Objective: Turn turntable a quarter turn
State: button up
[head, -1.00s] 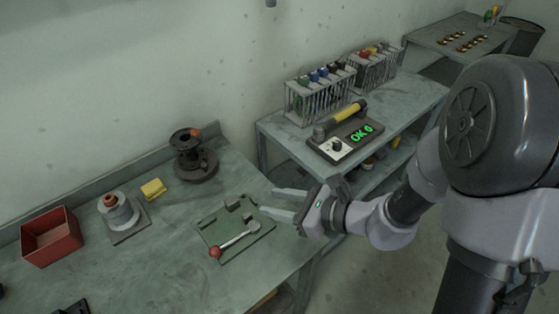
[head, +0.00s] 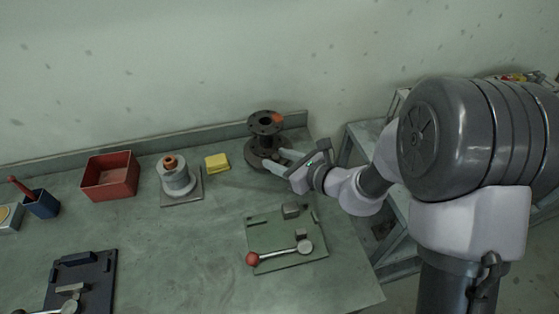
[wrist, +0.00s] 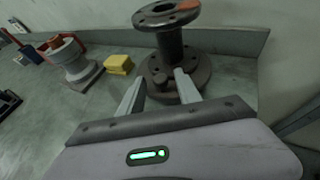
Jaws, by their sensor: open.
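A dark flanged spool (head: 266,124) with an orange mark on its top rim stands upright at the back of the bench. Under it is a wider dark round base (head: 255,158), which looks like the turntable. In the wrist view the spool (wrist: 170,40) rises straight ahead, and the round base (wrist: 200,78) has a small raised bump at its near side. My gripper (head: 279,161) is open and empty at the base's near right edge. In the wrist view its fingertips (wrist: 160,76) straddle the bump; whether they touch it I cannot tell.
A green plate with a red-knobbed lever (head: 285,240) lies in front. A yellow block (head: 217,162), a grey cylinder on a square plate (head: 176,177) and a red box (head: 110,177) stand left. A low back ledge and wall are behind. The bench middle is clear.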

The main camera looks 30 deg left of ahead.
grip_shut()
dwell(1.4)
